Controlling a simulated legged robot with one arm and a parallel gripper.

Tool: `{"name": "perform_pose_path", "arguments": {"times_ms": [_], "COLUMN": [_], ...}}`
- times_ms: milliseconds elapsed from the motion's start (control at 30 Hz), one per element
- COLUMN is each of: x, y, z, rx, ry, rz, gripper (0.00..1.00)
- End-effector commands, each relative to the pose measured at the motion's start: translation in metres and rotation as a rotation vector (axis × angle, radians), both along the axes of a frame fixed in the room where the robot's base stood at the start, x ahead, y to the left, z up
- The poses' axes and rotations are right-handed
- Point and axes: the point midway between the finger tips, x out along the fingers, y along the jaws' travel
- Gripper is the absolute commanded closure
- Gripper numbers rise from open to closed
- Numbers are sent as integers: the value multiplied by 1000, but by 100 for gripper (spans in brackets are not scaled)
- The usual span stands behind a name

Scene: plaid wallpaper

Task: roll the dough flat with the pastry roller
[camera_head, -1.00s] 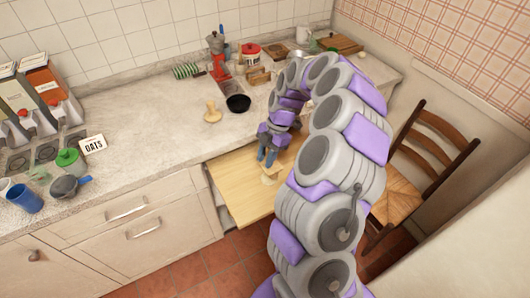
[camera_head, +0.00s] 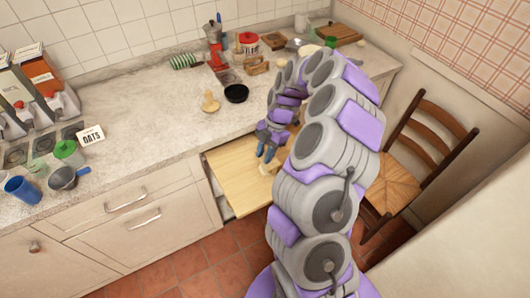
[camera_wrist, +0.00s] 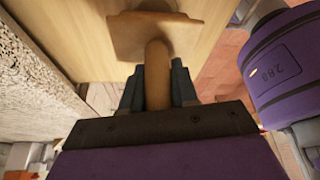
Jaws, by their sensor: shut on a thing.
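My gripper (camera_head: 265,153) is low over the pale pull-out wooden board (camera_head: 232,185) below the counter's edge. In the wrist view my gripper (camera_wrist: 158,85) is shut on a brown wooden handle. The handle joins a wider, flat-looking tan piece, which I take to be the pastry roller (camera_wrist: 128,38). In the head view a small pale tan piece shows just under the fingers, close to the board. I cannot tell whether it touches the board. I cannot make out the dough as a separate thing; it may be hidden under the tool or the arm.
Dispensers, cups and an OATS label (camera_head: 90,135) are at the left. A wooden chair (camera_head: 420,150) stands right of the board.

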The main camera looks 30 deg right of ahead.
Motion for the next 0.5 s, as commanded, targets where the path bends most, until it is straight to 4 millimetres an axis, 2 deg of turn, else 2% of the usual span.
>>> {"name": "perform_pose_path", "arguments": {"times_ms": [500], "x": [0], "y": [1], "z": [-6], "rx": [0], "ry": [0], "rz": [0], "gripper": [100]}}
